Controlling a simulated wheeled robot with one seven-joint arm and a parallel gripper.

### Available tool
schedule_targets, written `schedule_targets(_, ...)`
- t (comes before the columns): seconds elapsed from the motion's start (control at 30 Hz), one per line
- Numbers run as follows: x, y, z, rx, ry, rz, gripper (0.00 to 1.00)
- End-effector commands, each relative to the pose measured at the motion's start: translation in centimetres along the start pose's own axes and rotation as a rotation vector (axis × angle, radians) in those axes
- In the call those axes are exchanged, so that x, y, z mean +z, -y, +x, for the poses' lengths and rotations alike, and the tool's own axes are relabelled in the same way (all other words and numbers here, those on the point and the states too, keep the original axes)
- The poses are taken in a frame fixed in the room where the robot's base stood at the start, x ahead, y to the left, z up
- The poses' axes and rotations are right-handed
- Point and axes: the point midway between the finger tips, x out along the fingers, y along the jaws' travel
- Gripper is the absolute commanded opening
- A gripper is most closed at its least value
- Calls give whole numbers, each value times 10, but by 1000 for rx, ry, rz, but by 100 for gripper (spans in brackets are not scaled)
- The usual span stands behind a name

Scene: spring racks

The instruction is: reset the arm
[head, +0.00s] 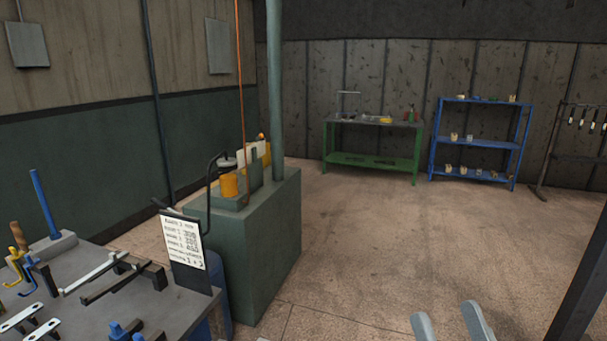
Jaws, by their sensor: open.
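My gripper (449,322) shows at the bottom edge of the head view, right of the middle. Two pale grey fingers point up into the picture with a clear gap between them. The gripper is open and nothing is between the fingers. Bare floor lies behind them in the picture. The rest of my arm is below the frame and hidden.
A grey bench (140,303) with hooks and bars stands at lower left. A clipboard sheet (184,241) stands at its edge. Beyond are a green cabinet (270,240), a green table (372,160) and a blue shelf (482,143). The central floor (400,235) is clear.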

Motion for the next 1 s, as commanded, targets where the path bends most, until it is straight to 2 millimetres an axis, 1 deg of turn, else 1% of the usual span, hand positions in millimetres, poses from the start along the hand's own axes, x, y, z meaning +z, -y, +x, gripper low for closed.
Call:
schedule_targets(0.03,7,0,-22,-11,57,-49,66)
schedule_targets(0.17,24,4,-74,-34,197,-149,66)
schedule_targets(0.2,28,6,-91,-37,239,-173,66)
schedule_targets(0.27,33,8,-117,-38,305,-206,66)
schedule_targets(0.3,36,10,-134,-36,348,-223,66)
schedule_targets(0.37,38,12,-160,-30,411,-246,66)
schedule_targets(0.4,40,14,-177,-23,453,-256,66)
schedule_targets(0.43,40,16,-190,-16,485,-263,66)
schedule_targets(0.6,36,28,-259,51,654,-265,66)
schedule_targets(0.7,30,35,-293,113,738,-242,66)
schedule_targets(0.8,26,40,-322,184,809,-211,66)
schedule_targets(0.9,24,41,-345,243,860,-196,66)
schedule_targets(1.0,21,37,-355,282,880,-200,66)
